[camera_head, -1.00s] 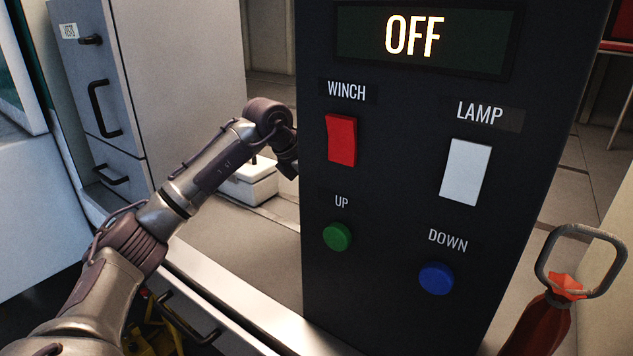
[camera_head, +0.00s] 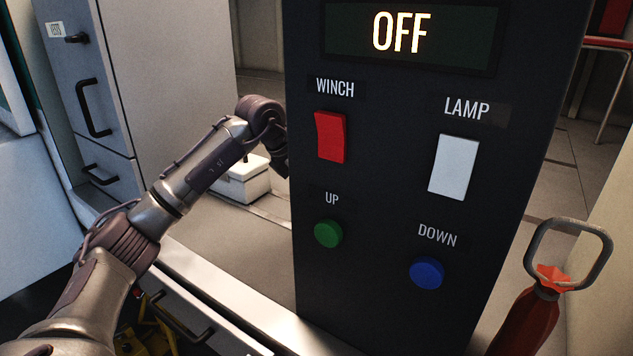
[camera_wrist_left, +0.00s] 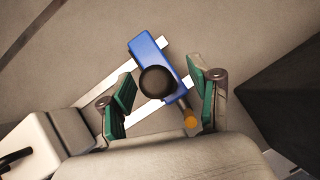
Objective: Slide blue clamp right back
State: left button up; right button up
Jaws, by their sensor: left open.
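The blue clamp (camera_wrist_left: 149,53) shows in the left wrist view, a blue block with a dark round knob (camera_wrist_left: 158,82) on it and an orange-tipped pin (camera_wrist_left: 190,121) at its lower end. It sits across two pale parallel rails (camera_wrist_left: 121,74). My left gripper (camera_wrist_left: 163,92) is open, with one green-padded finger on each side of the knob and clamp. I cannot tell whether the fingers touch it. In the head view my left arm reaches behind the dark control panel, which hides the gripper and the clamp. My right gripper is not in view.
The dark panel (camera_head: 390,300) stands close in front, with a red winch switch (camera_head: 330,137), white lamp switch (camera_head: 454,167), green button (camera_head: 328,234) and blue button (camera_head: 427,273). A white box (camera_head: 244,184) sits beyond my arm. A red handled object (camera_head: 530,318) stands at the right.

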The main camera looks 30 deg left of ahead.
pick_arm(q)
jog(key=p+v, duration=0.3)
jog(key=v, duration=0.6)
jog(key=shift+p, duration=0.3)
dwell(0.6)
